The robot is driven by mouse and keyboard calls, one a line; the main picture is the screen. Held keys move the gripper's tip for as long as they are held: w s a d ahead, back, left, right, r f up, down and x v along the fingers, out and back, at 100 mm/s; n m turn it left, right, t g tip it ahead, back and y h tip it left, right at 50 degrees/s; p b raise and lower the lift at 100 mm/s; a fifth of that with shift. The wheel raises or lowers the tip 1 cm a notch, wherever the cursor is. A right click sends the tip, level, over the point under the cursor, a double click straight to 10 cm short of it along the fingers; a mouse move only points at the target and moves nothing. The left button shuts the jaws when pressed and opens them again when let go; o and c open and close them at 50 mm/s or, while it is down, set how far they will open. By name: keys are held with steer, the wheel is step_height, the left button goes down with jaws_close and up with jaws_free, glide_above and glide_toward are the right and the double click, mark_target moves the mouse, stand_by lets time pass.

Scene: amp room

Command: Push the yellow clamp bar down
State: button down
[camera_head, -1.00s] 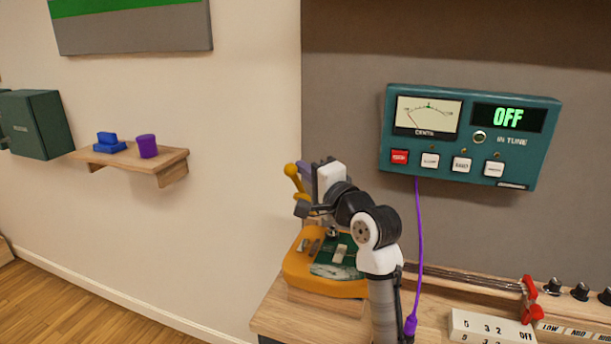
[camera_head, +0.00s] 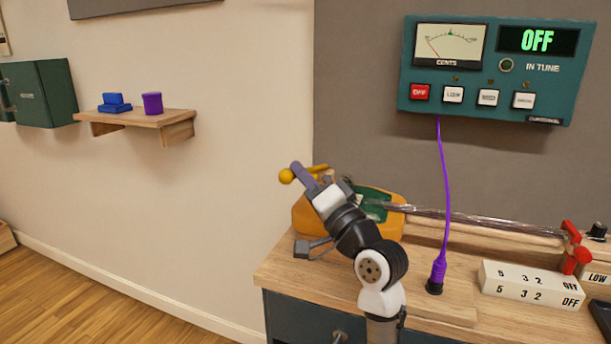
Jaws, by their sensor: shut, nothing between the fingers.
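The yellow clamp bar (camera_head: 318,168) shows in the head view as a thin bar with a round yellow ball (camera_head: 286,177) at its left end. It lies nearly level in the picture, above the rear of an orange-yellow base (camera_head: 306,214) that carries a dark green plate (camera_head: 374,196). My gripper (camera_head: 297,168) is shut, with purple fingers crossing in front of the bar just right of the ball. Nothing shows between the fingers. I cannot tell whether they touch the bar. My gripper and arm hide part of the bar and base.
The base stands on a wooden bench (camera_head: 285,268). To the right are a purple cable (camera_head: 444,190), a clear rod (camera_head: 480,221) with red clips (camera_head: 575,255), and a white numbered block (camera_head: 530,285). A teal tuner panel (camera_head: 490,75) reading OFF hangs above.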

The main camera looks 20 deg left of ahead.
steer(key=shift+s+f+b, duration=0.2)
steer(key=shift+f+b, duration=0.2)
steer(key=shift+f, duration=0.35)
steer(key=shift+d, duration=0.1)
steer(key=b+v, duration=0.2)
steer(key=v, duration=1.1)
steer(key=shift+s+d+f, duration=0.15)
steer(key=shift+s+d, duration=0.1)
